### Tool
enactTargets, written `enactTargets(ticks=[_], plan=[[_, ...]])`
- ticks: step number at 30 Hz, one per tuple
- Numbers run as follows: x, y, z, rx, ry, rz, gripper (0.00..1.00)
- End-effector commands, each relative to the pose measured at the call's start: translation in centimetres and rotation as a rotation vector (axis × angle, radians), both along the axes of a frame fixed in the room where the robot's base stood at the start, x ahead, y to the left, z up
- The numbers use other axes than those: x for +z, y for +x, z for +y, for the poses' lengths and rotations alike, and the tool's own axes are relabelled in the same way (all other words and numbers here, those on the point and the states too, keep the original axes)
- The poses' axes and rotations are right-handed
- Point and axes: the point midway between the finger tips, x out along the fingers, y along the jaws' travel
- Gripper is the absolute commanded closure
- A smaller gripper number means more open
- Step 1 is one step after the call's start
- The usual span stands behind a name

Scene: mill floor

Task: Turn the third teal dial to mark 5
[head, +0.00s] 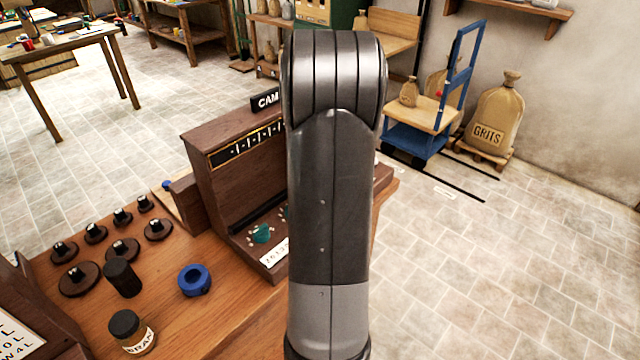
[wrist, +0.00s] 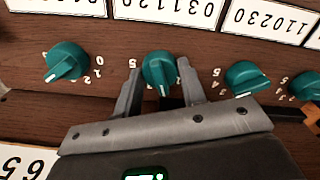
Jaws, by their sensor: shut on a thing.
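Several teal dials sit in a row on a dark wooden panel in the wrist view, where the printed numbers appear upside down. My gripper (wrist: 159,82) is shut on one teal dial (wrist: 159,66), second from the left in the picture, with a finger on each side. Its white pointer line faces down in the picture, toward my gripper; a 5 shows at its left. Most of its marks are hidden by the fingers. Other teal dials (wrist: 67,62) (wrist: 246,76) (wrist: 307,86) stand beside it. In the head view my arm hides the gripper and most dials; one teal dial (head: 262,233) shows.
White number cards (wrist: 168,10) line the panel beyond the dials. In the head view, the wooden cabinet (head: 232,185) stands on a bench with a blue ring (head: 194,280), black knobs on round bases (head: 79,279), and a labelled jar (head: 131,333).

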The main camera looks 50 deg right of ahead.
Motion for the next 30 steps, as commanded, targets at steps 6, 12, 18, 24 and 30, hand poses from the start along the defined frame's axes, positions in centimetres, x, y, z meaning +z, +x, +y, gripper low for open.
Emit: enactTargets(ticks=[6, 12, 18, 24, 30], plan=[[0.04, 0.05, -0.01, -0.205, -0.002, -0.001, 0.85], [0.03, 0.06, 0.00, -0.394, -0.002, -0.001, 0.85], [0.03, 0.09, 0.02, -0.584, -0.001, -0.001, 0.85], [0.03, 0.06, -0.01, -0.775, -0.001, -0.001, 0.85], [0.01, 0.07, 0.01, -0.964, -0.001, -0.001, 0.85]])
